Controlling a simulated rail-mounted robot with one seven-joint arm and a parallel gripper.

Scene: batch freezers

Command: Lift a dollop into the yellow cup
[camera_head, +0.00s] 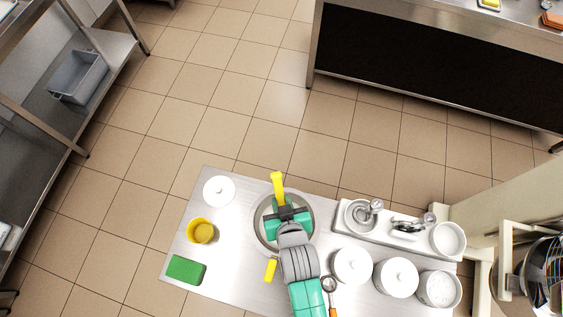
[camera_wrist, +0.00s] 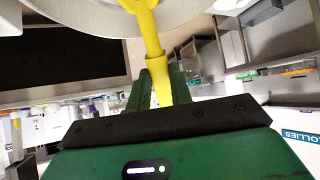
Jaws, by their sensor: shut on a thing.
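The yellow cup (camera_head: 194,236) stands on the left part of the metal table, with a darker yellow round shape inside it. My gripper (camera_head: 283,210) is over a round metal bowl (camera_head: 259,236) to the right of the cup. It is shut on a yellow tool (camera_head: 277,184), whose bar sticks out past the bowl's far rim. In the wrist view the tool (camera_wrist: 149,38) runs from between my green fingers (camera_wrist: 158,88) up to a pale round rim (camera_wrist: 90,22). The tool's working end and the bowl's contents are hidden, so I cannot tell whether it carries anything.
A white lidded pot (camera_head: 219,190) and a green block (camera_head: 186,269) flank the cup. A yellow piece (camera_head: 270,270) lies beside my arm. On the right are a tray with metal utensils (camera_head: 345,224), several white pots (camera_head: 352,265) and an orange-handled utensil (camera_head: 330,285). Bare table separates cup and bowl.

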